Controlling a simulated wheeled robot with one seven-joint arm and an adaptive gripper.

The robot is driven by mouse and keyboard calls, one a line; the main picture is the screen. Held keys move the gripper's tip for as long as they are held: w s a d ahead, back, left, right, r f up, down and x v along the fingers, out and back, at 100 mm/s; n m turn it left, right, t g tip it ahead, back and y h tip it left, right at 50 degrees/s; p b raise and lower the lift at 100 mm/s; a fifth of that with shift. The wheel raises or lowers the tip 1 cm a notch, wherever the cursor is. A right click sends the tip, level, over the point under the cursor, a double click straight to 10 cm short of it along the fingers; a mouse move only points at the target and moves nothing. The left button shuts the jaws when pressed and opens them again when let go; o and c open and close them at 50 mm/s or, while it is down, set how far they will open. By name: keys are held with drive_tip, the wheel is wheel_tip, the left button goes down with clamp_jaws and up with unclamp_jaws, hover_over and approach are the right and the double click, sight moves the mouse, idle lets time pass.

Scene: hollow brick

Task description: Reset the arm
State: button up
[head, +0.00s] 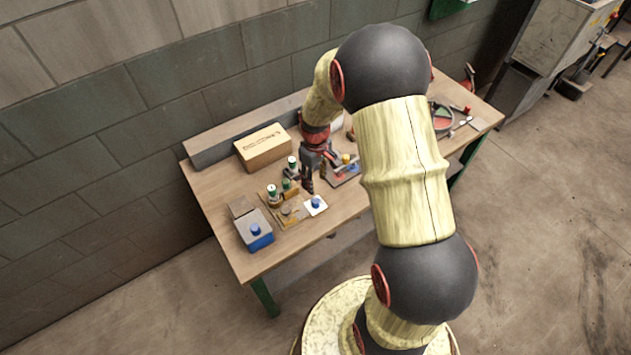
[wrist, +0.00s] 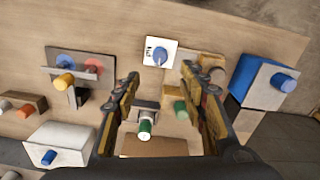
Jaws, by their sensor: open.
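My gripper (wrist: 158,88) is open in the wrist view, with nothing between its fingers. In the head view my gripper (head: 314,180) hangs over the middle of the wooden table (head: 225,215). A white plate with a blue knob (wrist: 160,53) lies beyond the fingertips. A green-capped peg on a dark block (wrist: 145,126) stands between the fingers' bases in the picture.
A cardboard box (head: 263,148) stands at the back. A blue box with a blue knob (head: 256,232) is at the left end. A board with a yellow knob (wrist: 64,83) and a white box (wrist: 62,145) lie left in the wrist view. The table's front strip is clear.

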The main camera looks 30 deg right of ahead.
idle(0.4)
drive_tip(key=s+a+r+m+t, duration=0.1)
drive_tip(key=s+a+r, duration=0.3)
drive_tip(key=r, duration=0.5)
drive_tip(key=s+a+r+m+t+b, duration=0.1)
drive_tip(key=s+a+r+t, duration=0.1)
drive_tip(key=s+a+r, duration=0.3)
drive_tip(key=s+a+r+t+b, duration=0.1)
drive_tip(key=s+a+r, duration=0.4)
drive_tip(key=s+r, duration=0.6)
wheel_tip(320, 180, up, 4)
drive_tip(key=shift+s+a+r+m+t, duration=0.15)
drive_tip(key=shift+s+m+t, duration=0.2)
drive_tip(key=shift+t, duration=0.45)
drive_tip(key=shift+w, duration=0.1)
drive_tip(key=shift+c, duration=0.2)
